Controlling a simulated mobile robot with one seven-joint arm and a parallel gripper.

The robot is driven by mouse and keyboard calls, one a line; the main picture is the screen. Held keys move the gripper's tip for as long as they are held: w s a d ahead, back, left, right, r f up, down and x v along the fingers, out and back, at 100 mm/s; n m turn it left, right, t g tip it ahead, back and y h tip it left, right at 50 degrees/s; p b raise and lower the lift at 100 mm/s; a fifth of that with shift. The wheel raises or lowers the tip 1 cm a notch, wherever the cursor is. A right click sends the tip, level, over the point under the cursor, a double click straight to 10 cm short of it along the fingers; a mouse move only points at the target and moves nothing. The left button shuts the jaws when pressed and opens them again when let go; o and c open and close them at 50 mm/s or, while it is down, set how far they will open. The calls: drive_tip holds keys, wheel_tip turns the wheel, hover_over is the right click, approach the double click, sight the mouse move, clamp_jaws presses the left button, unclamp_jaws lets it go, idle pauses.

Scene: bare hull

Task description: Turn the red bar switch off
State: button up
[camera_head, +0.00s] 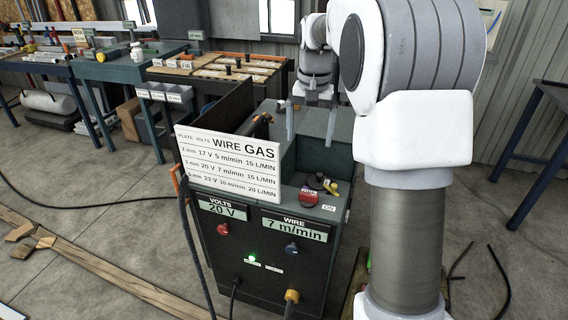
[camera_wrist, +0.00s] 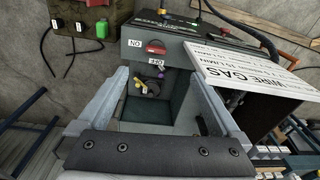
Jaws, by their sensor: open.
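The red bar switch (camera_head: 308,197) is on the top of the welding machine (camera_head: 265,250), near its front right corner. It also shows in the wrist view (camera_wrist: 155,47), lying roughly crosswise, with the ON label (camera_wrist: 135,43) at its left and the OFF label (camera_wrist: 156,62) below it. My gripper (camera_head: 311,128) is open and empty, above and behind the switch in the head view. In the wrist view its fingers (camera_wrist: 158,78) are spread wide, and the switch lies beyond the tips, apart from them.
A white settings sign (camera_head: 228,162) stands on the machine, left of the switch. A green light (camera_head: 252,258) glows on the front panel. Benches (camera_head: 130,68) stand at the back left.

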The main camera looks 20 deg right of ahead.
hover_over(309, 193)
wheel_tip(309, 193, down, 5)
drive_tip(key=shift+m+g, duration=0.5)
wheel_tip(309, 193, down, 18)
drive_tip(key=b, duration=0.2)
drive_tip(key=shift+a+b, duration=0.1)
drive_tip(key=shift+b, duration=0.25)
drive_tip(key=c, duration=1.3)
